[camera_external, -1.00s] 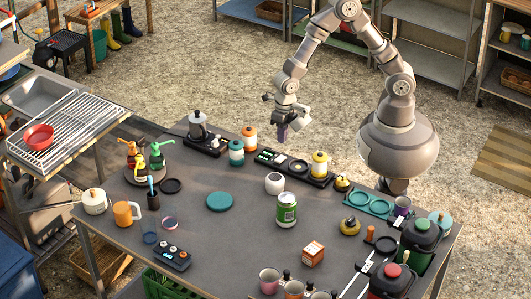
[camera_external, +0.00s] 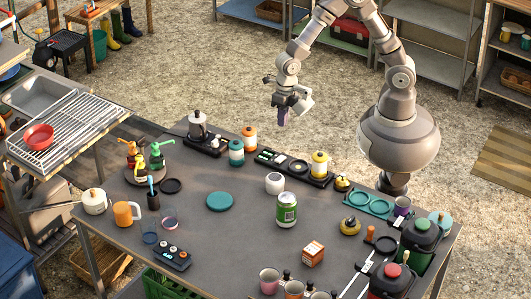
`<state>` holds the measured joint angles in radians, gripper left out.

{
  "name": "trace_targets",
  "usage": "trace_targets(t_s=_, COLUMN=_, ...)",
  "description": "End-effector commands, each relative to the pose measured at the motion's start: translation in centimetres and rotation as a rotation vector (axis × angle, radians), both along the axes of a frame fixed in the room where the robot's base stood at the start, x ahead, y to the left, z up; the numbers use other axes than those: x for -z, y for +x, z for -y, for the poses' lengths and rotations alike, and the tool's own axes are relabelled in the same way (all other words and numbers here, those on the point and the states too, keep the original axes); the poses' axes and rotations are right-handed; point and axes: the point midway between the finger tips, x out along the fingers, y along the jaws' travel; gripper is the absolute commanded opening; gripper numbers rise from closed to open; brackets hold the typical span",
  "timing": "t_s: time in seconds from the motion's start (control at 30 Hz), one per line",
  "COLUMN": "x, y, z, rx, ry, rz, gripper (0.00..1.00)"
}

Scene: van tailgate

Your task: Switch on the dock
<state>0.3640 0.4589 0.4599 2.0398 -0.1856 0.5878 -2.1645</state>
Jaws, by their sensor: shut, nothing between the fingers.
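A long black dock-like base (camera_external: 313,179) lies along the far edge of the grey table. It carries a round dark ring, small pale parts at its left end and a yellow canister (camera_external: 319,165). A second black base (camera_external: 207,148) holds a silver moka pot (camera_external: 198,126) and small white parts. A black box with several round buttons (camera_external: 172,257) lies at the near left. I cannot tell which is the dock, or whether any is on. My gripper (camera_external: 283,122) is shut and empty, pointing down above the far edge, apart from everything.
A teal jar (camera_external: 236,153) and an orange jar (camera_external: 249,138) stand between the black bases. A white cup (camera_external: 274,183), green can (camera_external: 287,209) and teal disc (camera_external: 220,201) are mid-table. Canisters (camera_external: 420,241) and mugs crowd the right and near edges.

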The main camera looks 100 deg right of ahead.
Motion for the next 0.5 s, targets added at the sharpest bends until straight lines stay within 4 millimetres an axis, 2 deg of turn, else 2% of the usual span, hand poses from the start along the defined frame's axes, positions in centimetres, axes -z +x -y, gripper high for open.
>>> trace_targets(t_s=0.27, x=0.6, y=0.0, z=0.0, rx=0.001, ry=-0.001, rz=-0.002, gripper=0.00)
trace_targets(t_s=0.37, x=2.0, y=0.1, z=-0.1, rx=0.001, ry=-0.001, rz=-0.004, gripper=0.00)
trace_targets(t_s=0.5, x=4.9, y=0.3, z=-0.4, rx=0.000, ry=0.000, rz=-0.004, gripper=0.00)
